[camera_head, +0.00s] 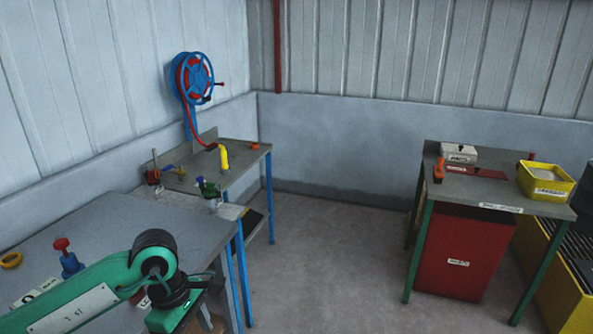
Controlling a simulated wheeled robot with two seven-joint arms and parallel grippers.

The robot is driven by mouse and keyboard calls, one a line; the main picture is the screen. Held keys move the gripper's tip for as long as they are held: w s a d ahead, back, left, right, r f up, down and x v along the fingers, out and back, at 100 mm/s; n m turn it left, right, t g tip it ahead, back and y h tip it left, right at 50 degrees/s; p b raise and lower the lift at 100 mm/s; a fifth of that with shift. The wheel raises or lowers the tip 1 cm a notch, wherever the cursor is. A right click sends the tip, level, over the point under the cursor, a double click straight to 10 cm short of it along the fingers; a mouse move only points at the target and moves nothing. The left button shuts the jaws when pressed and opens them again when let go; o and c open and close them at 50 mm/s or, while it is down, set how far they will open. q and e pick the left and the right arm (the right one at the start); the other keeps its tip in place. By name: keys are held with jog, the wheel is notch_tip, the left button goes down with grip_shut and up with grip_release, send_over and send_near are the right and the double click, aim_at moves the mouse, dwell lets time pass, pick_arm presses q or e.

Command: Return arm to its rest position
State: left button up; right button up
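A green arm with black joints, my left arm (85,295), comes in from the lower left. It reaches in front of the near workbench (140,222) and bends at a black joint, with a green and black section below this at the bottom of the view. No gripper fingers can be made out on it, so I cannot see whether the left gripper holds anything. My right arm and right gripper are out of view.
A side table (237,152) with a yellow item (223,157) stands behind the bench, below a blue hose reel (196,78). At right, a green-legged table (486,190) carries a yellow bin (546,192), with a red cabinet (462,262) underneath. The middle floor is clear.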

pick_arm(q)
jog(key=w+d+f+n+t+h, duration=0.2)
jog(key=w+d+f+n+h, duration=0.8)
jog(key=n+h, duration=0.45)
jog(key=a+f+n+t+y+p, duration=0.1)
jog(key=a+f+n+t+y, duration=0.4)
jog(key=f+n, duration=0.75)
jog(key=a+f+n+t+y, duration=0.3)
jog(key=a+f+n+t, duration=0.3)
jog(key=f+n, duration=0.65)
jog(key=s+a+f+n+g+y, duration=0.25)
jog(key=s+f+n, duration=0.25)
jog(key=s+f, duration=0.6)
jog(key=s+a+f+n+g+y, duration=0.1)
jog(key=s+a+f+n+y, duration=0.3)
jog(key=s+f, duration=0.7)
jog(key=s+f+n+g+y, duration=0.1)
jog(key=s+f+n+g, duration=0.2)
jog(key=s, duration=1)
jog(key=s+f+n+g+y, duration=0.1)
jog(key=s+f+n+g, duration=0.2)
jog(key=s+f, duration=0.4)
jog(key=s+g+p, duration=0.1)
jog(key=s, duration=0.6)
jog(key=shift+d, duration=0.3)
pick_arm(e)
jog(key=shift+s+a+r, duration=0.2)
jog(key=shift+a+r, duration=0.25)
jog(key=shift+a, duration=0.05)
